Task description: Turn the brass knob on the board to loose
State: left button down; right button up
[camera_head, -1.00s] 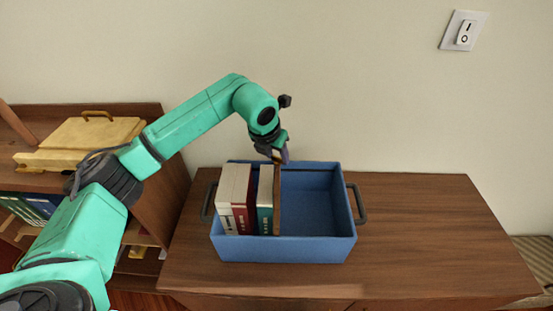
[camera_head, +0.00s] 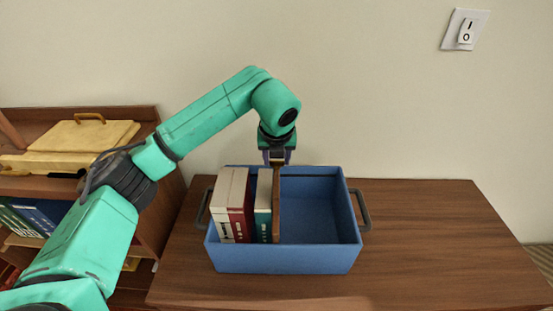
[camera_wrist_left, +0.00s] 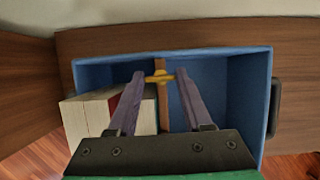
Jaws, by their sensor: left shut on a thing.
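The brown wooden board (camera_head: 276,212) stands upright as a divider inside the blue box (camera_head: 285,260). In the left wrist view the board (camera_wrist_left: 162,105) carries a brass knob (camera_wrist_left: 158,77) with a crossbar on its top edge. My left gripper (camera_head: 277,160) points down at the board's far top end. In the wrist view the purple fingers of my left gripper (camera_wrist_left: 160,75) lie on either side of the knob, shut on it. In the head view the fingers hide the knob. No marking for its setting is readable. My right gripper is not in view.
Several books (camera_head: 233,205) stand in the box left of the board; the right compartment is empty. The box has dark side handles and sits on a wooden cabinet (camera_head: 440,240), clear on the right. A shelf with a yellow case (camera_head: 90,140) is at left. A switch (camera_head: 466,30) is on the wall.

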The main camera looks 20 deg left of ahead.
pick_arm(q)
jog(key=shift+w+r, duration=0.1)
jog(key=shift+r, duration=0.05)
jog(key=shift+c, duration=1.6)
grip_release()
jog(key=shift+s+d+r, duration=0.1)
jog(key=shift+s+r, duration=0.1)
jog(key=shift+r, duration=0.05)
jog(key=b+v, duration=0.1)
jog(key=v, duration=1.3)
jog(key=shift+b, duration=0.4)
jog(key=shift+s, duration=0.1)
